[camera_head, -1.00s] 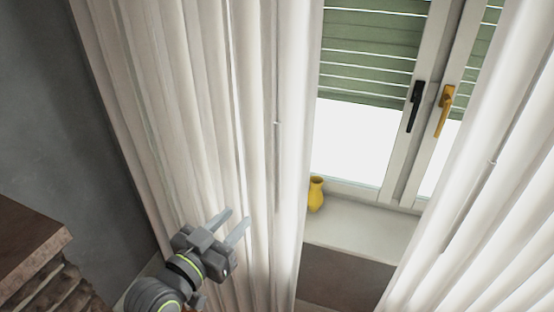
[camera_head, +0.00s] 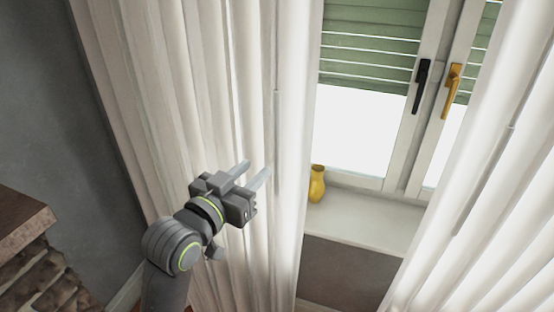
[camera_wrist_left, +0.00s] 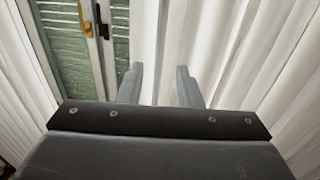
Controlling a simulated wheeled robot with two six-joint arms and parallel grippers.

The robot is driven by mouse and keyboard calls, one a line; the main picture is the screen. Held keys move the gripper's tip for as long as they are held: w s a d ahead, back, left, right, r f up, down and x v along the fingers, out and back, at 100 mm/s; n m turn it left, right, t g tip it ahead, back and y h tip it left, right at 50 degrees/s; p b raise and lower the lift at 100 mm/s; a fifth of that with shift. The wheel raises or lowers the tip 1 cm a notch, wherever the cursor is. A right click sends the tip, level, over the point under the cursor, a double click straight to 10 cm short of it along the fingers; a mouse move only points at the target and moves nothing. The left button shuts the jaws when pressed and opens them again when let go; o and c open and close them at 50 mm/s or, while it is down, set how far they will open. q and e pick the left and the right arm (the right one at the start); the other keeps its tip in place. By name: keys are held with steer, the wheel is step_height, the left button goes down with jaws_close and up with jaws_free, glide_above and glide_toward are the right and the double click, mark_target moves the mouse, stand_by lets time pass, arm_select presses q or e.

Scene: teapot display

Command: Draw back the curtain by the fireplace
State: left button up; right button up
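The white left curtain (camera_head: 180,90) hangs in folds between the dark wall and the window, on the fireplace side. It also fills the middle and right of the left wrist view (camera_wrist_left: 225,50). My left gripper (camera_head: 257,172) is in front of this curtain near its inner edge, fingers apart and pointing up and right toward the edge. In the left wrist view its two fingers (camera_wrist_left: 162,82) are open with only curtain behind them; I cannot tell whether they touch the cloth. My right gripper is not in view.
The stone fireplace with a brown top (camera_head: 22,222) is at lower left. The window (camera_head: 365,120) has a green shutter, a black handle and a yellow handle. A yellow vase (camera_head: 317,184) stands on the sill (camera_head: 370,222) close to the curtain's edge. A second curtain (camera_head: 480,170) hangs at right.

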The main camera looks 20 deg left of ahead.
mark_target(275, 150)
arm_select(q)
steer(key=p+x, duration=0.1)
steer(key=x, duration=0.8)
steer(key=shift+r, duration=0.1)
steer(key=shift+w+d, duration=0.2)
steer(key=shift+w, duration=0.45)
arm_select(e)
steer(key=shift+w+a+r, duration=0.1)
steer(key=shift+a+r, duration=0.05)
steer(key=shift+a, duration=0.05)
arm_select(q)
jaws_close()
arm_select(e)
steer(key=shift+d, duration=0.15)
